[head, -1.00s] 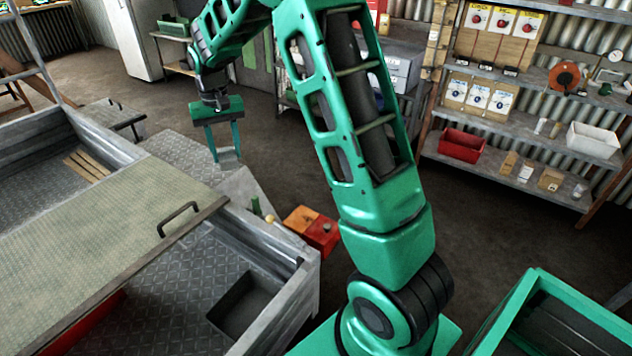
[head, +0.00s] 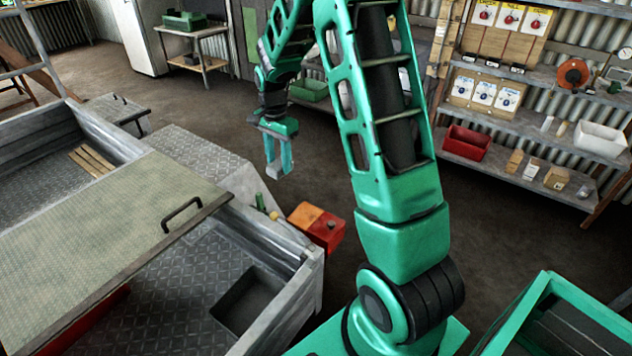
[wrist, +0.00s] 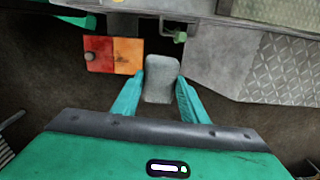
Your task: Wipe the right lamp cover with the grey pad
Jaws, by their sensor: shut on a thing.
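The lamp cover (head: 316,227), one half orange and one half red, sits at the rear corner of the metal vehicle bed. In the wrist view the lamp cover (wrist: 114,56) is to the left of my gripper (wrist: 161,85). My gripper (head: 279,172) is shut on the grey pad (wrist: 161,79), which sits between the teal fingers. In the head view the grey pad (head: 274,172) hangs in the air above and behind the lamp, clear of it. A dark round knob shows on the red half.
The metal bed (head: 275,240) with its raised side walls lies left of the lamp. A green catch (wrist: 180,37) sticks out near the pad. A shelf (head: 510,175) with boxes stands at the right. Open floor lies between.

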